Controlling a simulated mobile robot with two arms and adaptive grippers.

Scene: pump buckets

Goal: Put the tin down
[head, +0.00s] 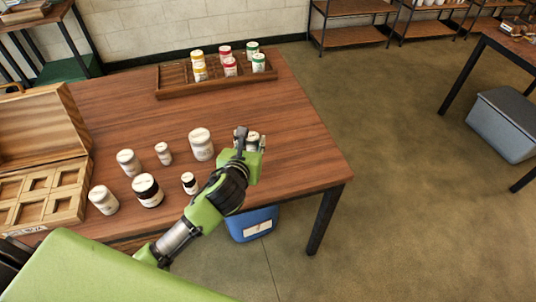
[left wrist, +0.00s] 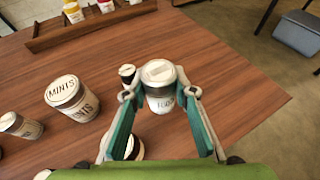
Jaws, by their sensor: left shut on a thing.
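My left gripper (head: 250,141) is over the right part of the wooden table, close to its right edge. The tin looks upright. In the head view the tin (head: 253,135) is partly hidden by the gripper. I cannot tell whether its base touches the table (head: 290,130). My right gripper is not in view.
A wooden rack (head: 208,88) with coloured tins is at the back. A compartment box (head: 82,205) is left. A blue bin (head: 252,226) is below.

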